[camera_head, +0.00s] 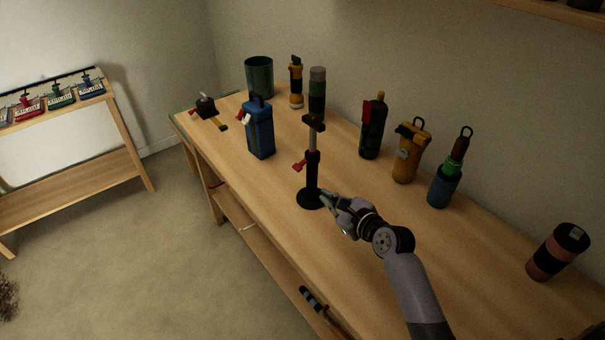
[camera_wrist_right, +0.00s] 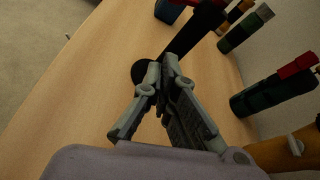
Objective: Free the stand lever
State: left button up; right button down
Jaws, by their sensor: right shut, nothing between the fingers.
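The black stand (camera_head: 313,177) is upright on the workbench, with a round base (camera_head: 308,199), a thin pole and a dark top piece (camera_head: 314,122). My right gripper (camera_head: 325,199) is shut and empty, low at the right side of the stand, just by the base and well below the lever. In the right wrist view the gripper (camera_wrist_right: 164,72) has its tips together in front of the dark stand (camera_wrist_right: 190,36); contact cannot be told. The lever cannot be made out there. My left gripper is not in view.
On the workbench (camera_head: 250,190), a blue container (camera_head: 260,130) stands left of the stand. A dark green bottle (camera_head: 373,128), a yellow lantern-like item (camera_head: 408,152) and a blue-green item (camera_head: 444,180) stand behind, towards the wall. The bench front left of the base is clear.

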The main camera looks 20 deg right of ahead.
aim_at(300, 165)
jog(key=x, duration=0.9)
jog(key=shift+w+a+f+b, duration=0.1)
jog(key=shift+w+f+b, duration=0.1)
jog(key=shift+w+b, duration=0.15)
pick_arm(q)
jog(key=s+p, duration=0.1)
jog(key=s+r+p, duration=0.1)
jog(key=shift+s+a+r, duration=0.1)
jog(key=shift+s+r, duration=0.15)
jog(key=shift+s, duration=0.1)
pick_arm(e)
jog(key=r, duration=0.2)
jog(key=a+r, duration=0.1)
jog(key=shift+s+a+r, duration=0.15)
jog(key=shift+s+r, duration=0.05)
jog(key=shift+r, duration=0.15)
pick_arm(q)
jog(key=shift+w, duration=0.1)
